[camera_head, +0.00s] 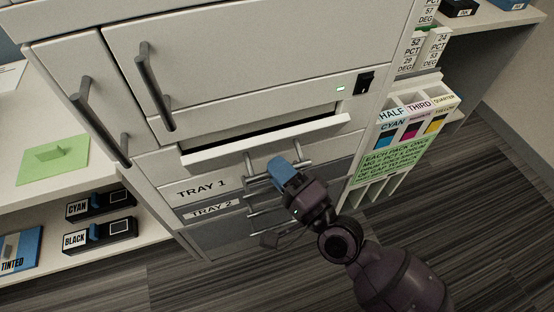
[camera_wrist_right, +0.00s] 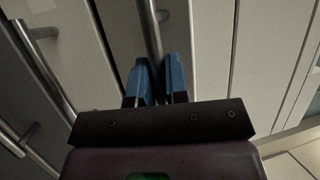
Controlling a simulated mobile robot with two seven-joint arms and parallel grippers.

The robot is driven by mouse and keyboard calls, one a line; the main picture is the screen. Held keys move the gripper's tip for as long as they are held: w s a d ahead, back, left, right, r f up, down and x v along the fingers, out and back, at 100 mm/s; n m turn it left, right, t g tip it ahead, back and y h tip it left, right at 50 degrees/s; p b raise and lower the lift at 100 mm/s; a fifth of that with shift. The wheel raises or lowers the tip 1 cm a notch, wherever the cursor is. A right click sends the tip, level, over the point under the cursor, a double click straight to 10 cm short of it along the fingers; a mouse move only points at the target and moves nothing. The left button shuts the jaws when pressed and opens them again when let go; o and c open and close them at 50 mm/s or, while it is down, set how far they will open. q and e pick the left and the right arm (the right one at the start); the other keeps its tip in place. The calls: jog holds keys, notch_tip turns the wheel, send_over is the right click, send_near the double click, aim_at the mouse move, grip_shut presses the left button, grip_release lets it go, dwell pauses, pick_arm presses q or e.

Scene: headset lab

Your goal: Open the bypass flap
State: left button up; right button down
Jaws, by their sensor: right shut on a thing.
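The bypass flap (camera_head: 265,142) is a pale panel across the front of the white machine. It is tilted outward at its top, with a dark slot behind its upper edge. A metal bar handle (camera_head: 299,152) stands out from the flap. My right gripper (camera_head: 284,172) has blue fingers and is shut on this handle, hiding its middle. In the right wrist view the bar (camera_wrist_right: 151,35) runs between the blue fingers (camera_wrist_right: 158,80). My left gripper is not in view.
Tray 1 (camera_head: 201,188) and Tray 2 (camera_head: 213,209) lie below, with bar handles near my gripper. Doors with long dark handles (camera_head: 154,88) are above and left. A switch (camera_head: 365,83) is at upper right. A labelled rack (camera_head: 394,150) stands right; cartridges (camera_head: 100,236) lie on the left shelf.

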pick_arm(q)
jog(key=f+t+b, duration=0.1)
jog(key=b, duration=0.2)
pick_arm(e)
jog(key=shift+s+d+f+n+t+y, duration=0.15)
jog(key=shift+s+f+y, duration=0.1)
jog(key=shift+f, duration=0.25)
jog(key=shift+s+f+n+t+y, duration=0.15)
jog(key=shift+f+y, duration=0.1)
jog(key=shift+f, duration=0.2)
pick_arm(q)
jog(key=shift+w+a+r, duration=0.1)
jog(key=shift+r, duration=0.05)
pick_arm(e)
jog(key=shift+s+f, duration=0.1)
jog(key=shift+f, duration=0.05)
jog(key=c, duration=1.1)
grip_release()
jog(key=shift+c, duration=0.2)
jog(key=v, duration=0.7)
jog(key=shift+s+d, duration=0.15)
